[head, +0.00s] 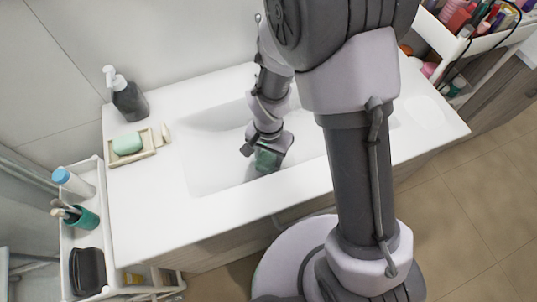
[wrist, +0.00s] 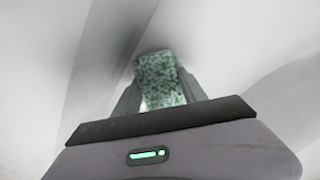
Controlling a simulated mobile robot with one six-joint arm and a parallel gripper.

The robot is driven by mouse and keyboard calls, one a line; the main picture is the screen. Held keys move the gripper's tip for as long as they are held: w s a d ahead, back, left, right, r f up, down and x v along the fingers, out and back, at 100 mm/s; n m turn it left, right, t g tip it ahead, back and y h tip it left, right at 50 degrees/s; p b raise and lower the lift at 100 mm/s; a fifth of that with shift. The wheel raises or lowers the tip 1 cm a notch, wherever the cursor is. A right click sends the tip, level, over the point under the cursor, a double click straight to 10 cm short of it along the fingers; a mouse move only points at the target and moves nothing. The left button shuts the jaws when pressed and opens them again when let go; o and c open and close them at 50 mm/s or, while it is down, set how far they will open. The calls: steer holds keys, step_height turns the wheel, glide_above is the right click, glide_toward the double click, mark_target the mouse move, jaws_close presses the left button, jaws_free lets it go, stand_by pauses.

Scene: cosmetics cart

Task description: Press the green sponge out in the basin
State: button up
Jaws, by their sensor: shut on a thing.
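The green sponge (wrist: 160,78) is speckled and sits between the two fingers of my gripper (wrist: 158,98) in the wrist view. In the head view the sponge (head: 265,160) shows dark green at the end of my gripper (head: 262,152). My gripper is shut on it, pointing down inside the white basin (head: 205,165). Whether the sponge touches the basin floor I cannot tell. My arm hides the right part of the basin.
A dark soap bottle (head: 130,100) and a soap dish (head: 146,150) with a green soap bar (head: 127,143) stand left of the basin. A white cart (head: 97,215) holds a teal cup (head: 84,218). Another cart with cosmetics (head: 465,40) stands at the upper right.

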steer(key=shift+f+b, duration=0.6)
steer(key=shift+f, duration=0.05)
steer(key=shift+s+f+b, duration=0.1)
steer(key=shift+b, duration=0.5)
stand_by(1.8)
steer(key=shift+b, duration=0.45)
stand_by(1.8)
stand_by(0.4)
step_height(320, 180, up, 15)
steer(key=p, duration=1.1)
